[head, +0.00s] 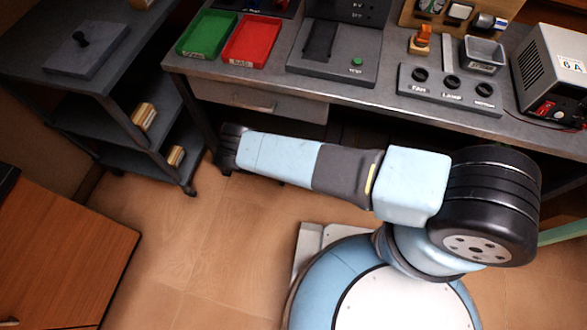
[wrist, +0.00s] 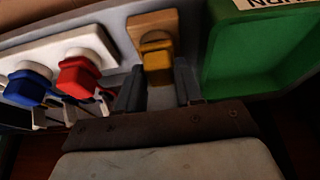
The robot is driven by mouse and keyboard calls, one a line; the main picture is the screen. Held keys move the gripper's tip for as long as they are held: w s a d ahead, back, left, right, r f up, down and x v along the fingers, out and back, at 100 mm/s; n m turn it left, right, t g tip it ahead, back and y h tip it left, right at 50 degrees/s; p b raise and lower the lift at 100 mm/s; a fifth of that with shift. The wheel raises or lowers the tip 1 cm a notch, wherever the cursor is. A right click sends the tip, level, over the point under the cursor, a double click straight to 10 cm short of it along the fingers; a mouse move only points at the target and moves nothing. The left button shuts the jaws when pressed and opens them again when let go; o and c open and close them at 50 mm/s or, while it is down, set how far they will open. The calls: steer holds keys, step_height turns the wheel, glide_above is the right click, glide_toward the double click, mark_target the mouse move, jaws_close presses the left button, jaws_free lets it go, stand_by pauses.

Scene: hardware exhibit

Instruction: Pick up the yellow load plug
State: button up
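The yellow load plug (wrist: 156,58) sits on a small wooden block (wrist: 150,25) in the wrist view, upper middle. My gripper (wrist: 158,80) has its two dark fingers apart, one on each side of the plug's near end. No firm contact shows, and I cannot tell how deep the plug is between the fingers. In the head view my arm reaches left and the fingers are not visible. An orange piece on a wooden block (head: 421,46) stands on the bench there; I cannot tell if it is the same plug.
A blue plug (wrist: 28,85) and a red plug (wrist: 79,78) stand left of my gripper. A green tray (wrist: 262,50) is close on the right. The head view shows a bench (head: 385,98) with a red tray (head: 252,40), and a grey cart (head: 45,75) at left.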

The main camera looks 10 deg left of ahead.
jaws_close()
steer(key=shift+r, duration=0.5)
step_height(320, 180, up, 2)
steer(key=shift+r, duration=0.25)
steer(key=s+d+r, duration=0.8)
steer(key=s+r, duration=0.1)
steer(key=s, duration=0.2)
steer(key=shift+d+r, duration=0.2)
steer(key=shift+r, duration=0.1)
steer(key=shift+s, duration=0.1)
